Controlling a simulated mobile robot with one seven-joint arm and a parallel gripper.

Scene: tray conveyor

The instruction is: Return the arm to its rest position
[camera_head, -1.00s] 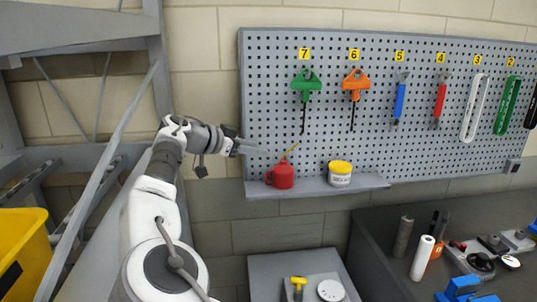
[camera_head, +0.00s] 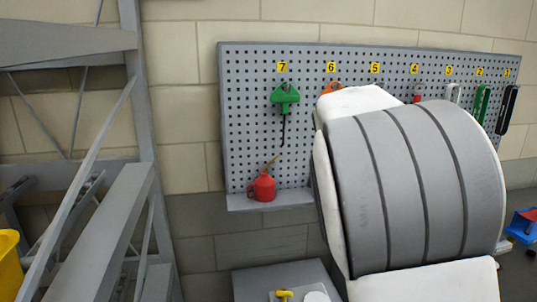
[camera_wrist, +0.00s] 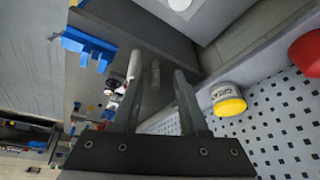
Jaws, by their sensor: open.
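My gripper (camera_wrist: 158,100) shows in the wrist view with its two dark fingers spread apart and nothing between them. In the head view my white and grey arm link fills the right half, and the gripper itself is not seen there. The wrist view looks past the fingers at the grey shelf, the dark workbench and the floor. A white tub with a yellow lid (camera_wrist: 228,100) lies to the right of the fingers, apart from them as far as I can tell.
A perforated tool board (camera_head: 240,120) holds a green-handled tool (camera_head: 285,97) under label 7. A red oil can (camera_head: 263,187) stands on its shelf. A grey steel frame (camera_head: 140,120) and yellow bin (camera_head: 10,265) are at left. A blue item (camera_wrist: 88,45) is on the bench.

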